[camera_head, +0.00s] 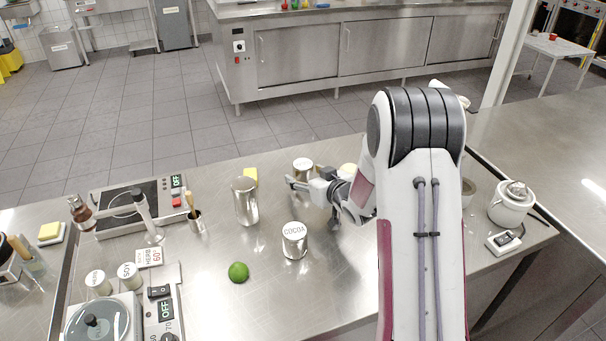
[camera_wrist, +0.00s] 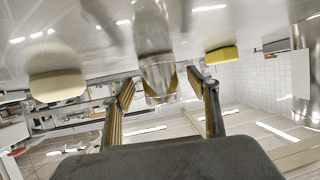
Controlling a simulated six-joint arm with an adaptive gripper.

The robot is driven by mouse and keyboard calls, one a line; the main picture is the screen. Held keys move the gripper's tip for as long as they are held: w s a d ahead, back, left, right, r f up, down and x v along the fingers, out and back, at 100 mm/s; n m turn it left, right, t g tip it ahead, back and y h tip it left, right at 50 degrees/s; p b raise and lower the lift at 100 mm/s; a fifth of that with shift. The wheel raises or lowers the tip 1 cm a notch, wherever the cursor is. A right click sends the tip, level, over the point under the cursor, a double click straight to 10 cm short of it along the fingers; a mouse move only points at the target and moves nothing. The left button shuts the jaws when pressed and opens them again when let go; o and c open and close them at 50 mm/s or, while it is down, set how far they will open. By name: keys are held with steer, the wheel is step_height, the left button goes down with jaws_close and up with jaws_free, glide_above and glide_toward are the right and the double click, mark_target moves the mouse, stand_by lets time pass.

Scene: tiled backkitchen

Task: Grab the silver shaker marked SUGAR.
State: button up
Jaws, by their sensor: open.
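A silver shaker (camera_head: 303,166) with a pale, marked lid stands on the steel counter behind my gripper in the head view. Its lettering is too small to read, and my gripper hides its lower part. My gripper (camera_head: 311,187) is open in front of it. In the wrist view, which shows the counter at the top, a silver shaker (camera_wrist: 160,73) appears between the two fingers of my gripper (camera_wrist: 162,84). I cannot tell how deep it is between them; no grip shows. A second silver shaker (camera_head: 294,241), marked COCOA, stands nearer the camera.
A tall metal cylinder (camera_head: 245,203) stands left of my gripper, with a yellow sponge (camera_head: 250,176) behind it. The sponge (camera_wrist: 222,54) and a cream rounded object (camera_wrist: 57,84) flank the shaker in the wrist view. A lime (camera_head: 238,272) lies in front.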

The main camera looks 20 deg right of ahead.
steer(key=shift+x, duration=1.1)
steer(key=shift+c, duration=0.3)
steer(key=c, duration=1.3)
